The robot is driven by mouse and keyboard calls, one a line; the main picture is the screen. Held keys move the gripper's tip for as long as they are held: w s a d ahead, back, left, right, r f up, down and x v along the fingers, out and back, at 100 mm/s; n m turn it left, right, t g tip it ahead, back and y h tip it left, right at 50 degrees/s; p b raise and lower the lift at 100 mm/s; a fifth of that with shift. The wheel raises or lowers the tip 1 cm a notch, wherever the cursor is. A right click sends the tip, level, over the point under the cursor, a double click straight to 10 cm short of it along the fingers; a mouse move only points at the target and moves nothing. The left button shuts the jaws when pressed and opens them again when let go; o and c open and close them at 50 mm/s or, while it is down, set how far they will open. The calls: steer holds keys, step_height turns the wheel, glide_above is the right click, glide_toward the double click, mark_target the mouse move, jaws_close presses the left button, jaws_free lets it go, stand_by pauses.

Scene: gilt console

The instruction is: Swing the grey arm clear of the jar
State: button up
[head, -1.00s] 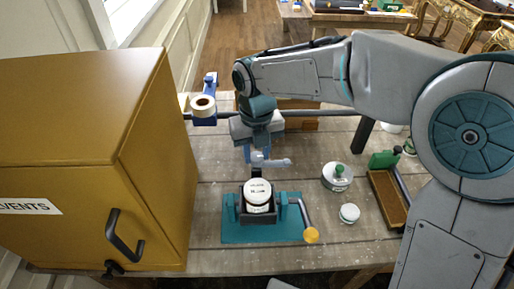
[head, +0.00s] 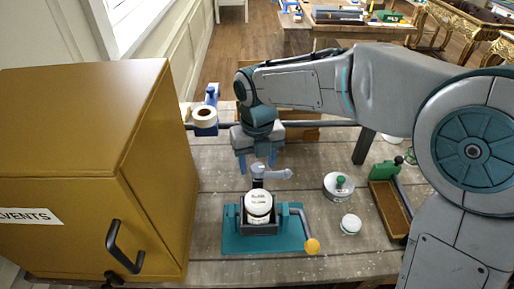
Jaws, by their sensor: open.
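The white jar (head: 258,204), with dark print, sits upright in a dark holder on a teal base plate (head: 237,241). The small grey arm (head: 273,174) is on a dark post just behind the jar. It points right, and in this view it does not cover the jar's lid. My gripper (head: 257,164) points down just behind the grey arm, its blue fingers spread apart with nothing between them that I can make out. Whether a finger touches the grey arm I cannot tell.
A crank with an orange knob (head: 312,246) is at the plate's right. A yellow cabinet (head: 90,165) stands close at left. Two white round containers (head: 338,187) (head: 351,224) and a brown tray (head: 389,207) are at right. A tape roll (head: 204,116) is behind left.

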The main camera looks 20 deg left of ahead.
mark_target(257, 167)
step_height(257, 167, up, 14)
steer(key=b, duration=0.1)
steer(key=shift+f, duration=0.25)
stand_by(0.5)
